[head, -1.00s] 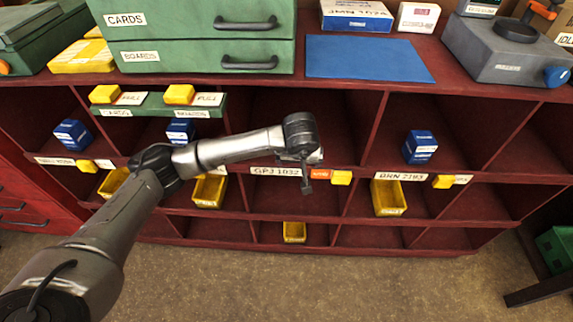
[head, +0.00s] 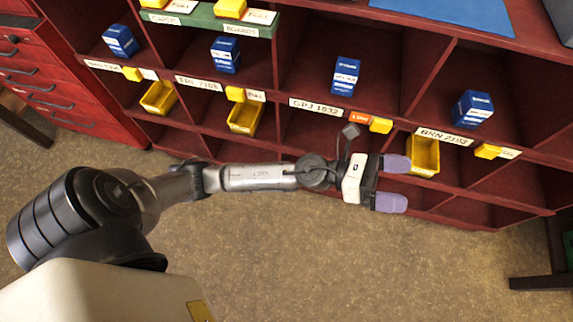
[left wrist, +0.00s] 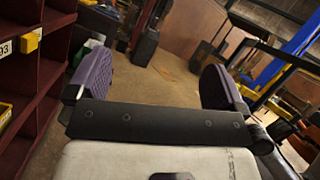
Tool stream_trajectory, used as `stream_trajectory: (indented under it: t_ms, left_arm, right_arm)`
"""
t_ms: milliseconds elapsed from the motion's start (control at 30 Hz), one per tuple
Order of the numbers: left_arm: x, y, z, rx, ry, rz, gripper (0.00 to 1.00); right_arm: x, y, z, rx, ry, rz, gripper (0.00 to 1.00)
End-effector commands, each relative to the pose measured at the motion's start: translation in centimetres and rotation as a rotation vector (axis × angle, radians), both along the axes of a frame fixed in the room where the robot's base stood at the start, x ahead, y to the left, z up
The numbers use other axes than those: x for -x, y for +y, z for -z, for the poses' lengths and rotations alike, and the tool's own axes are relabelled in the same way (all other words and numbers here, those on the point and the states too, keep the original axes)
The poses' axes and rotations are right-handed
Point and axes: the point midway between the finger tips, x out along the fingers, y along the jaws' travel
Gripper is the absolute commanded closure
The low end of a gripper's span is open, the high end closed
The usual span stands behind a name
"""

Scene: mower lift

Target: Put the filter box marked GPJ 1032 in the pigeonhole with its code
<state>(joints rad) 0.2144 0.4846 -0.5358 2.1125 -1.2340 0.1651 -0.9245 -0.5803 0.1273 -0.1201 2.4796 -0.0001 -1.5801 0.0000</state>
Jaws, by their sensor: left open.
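A blue filter box (head: 345,76) stands in the pigeonhole above the shelf-edge label GPJ 1032 (head: 316,106), near the hole's front. The print on the box is too small to read. My left gripper (head: 393,183) is open and empty, in front of the shelving and below that label, its purple fingers pointing right. In the left wrist view the two purple finger pads (left wrist: 157,85) stand wide apart with only floor between them. My right gripper is not in view.
Other blue boxes stand in neighbouring pigeonholes, one at right (head: 472,109) and one at left (head: 225,55). Yellow bins (head: 159,97) sit in the lower row. An orange tag and yellow block (head: 380,125) stick out from the shelf edge. The floor in front is clear.

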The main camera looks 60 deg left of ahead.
Motion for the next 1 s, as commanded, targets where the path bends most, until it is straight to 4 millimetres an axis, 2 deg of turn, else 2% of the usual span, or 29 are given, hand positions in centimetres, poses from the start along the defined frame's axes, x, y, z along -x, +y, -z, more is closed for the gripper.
stream_trajectory:
  t_ms: [67, 167, 267, 367, 400, 500, 600, 700, 833, 867, 1000]
  left_arm:
    - [-0.1, 2.6, 0.3, 0.296, 0.222, -0.092, 0.02]
    - [-0.1, 6.5, 2.2, 0.668, 0.510, -0.220, 0.02]
    - [1.0, 10.4, 6.3, 1.025, 0.796, -0.369, 0.02]
    - [3.6, 13.2, 11.5, 1.361, 1.067, -0.537, 0.02]
    - [5.1, 14.0, 13.6, 1.484, 1.165, -0.611, 0.02]
    - [9.5, 15.1, 18.2, 1.752, 1.381, -0.805, 0.02]
    - [14.2, 15.3, 21.5, 1.956, 1.548, -0.997, 0.02]
    - [18.3, 15.0, 23.5, 2.097, 1.666, -1.167, 0.02]
    - [21.9, 14.6, 24.7, 2.200, 1.756, -1.330, 0.02]
    - [22.5, 14.5, 24.8, -2.213, -1.769, 1.355, 0.02]
    - [23.9, 14.2, 25.1, -2.147, -1.720, 1.362, 0.02]
  right_arm:
    - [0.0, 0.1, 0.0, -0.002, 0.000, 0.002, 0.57]
    - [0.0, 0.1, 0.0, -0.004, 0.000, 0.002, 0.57]
    - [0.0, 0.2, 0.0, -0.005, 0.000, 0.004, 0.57]
    - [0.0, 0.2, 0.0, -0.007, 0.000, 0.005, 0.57]
    - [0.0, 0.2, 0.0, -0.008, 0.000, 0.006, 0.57]
    - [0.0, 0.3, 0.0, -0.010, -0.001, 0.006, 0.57]
    - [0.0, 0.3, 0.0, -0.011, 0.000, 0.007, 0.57]
    - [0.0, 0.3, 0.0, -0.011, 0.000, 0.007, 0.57]
    - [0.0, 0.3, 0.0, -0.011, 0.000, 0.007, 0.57]
    - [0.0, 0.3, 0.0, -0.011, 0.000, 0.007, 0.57]
    - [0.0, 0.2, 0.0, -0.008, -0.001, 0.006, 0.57]
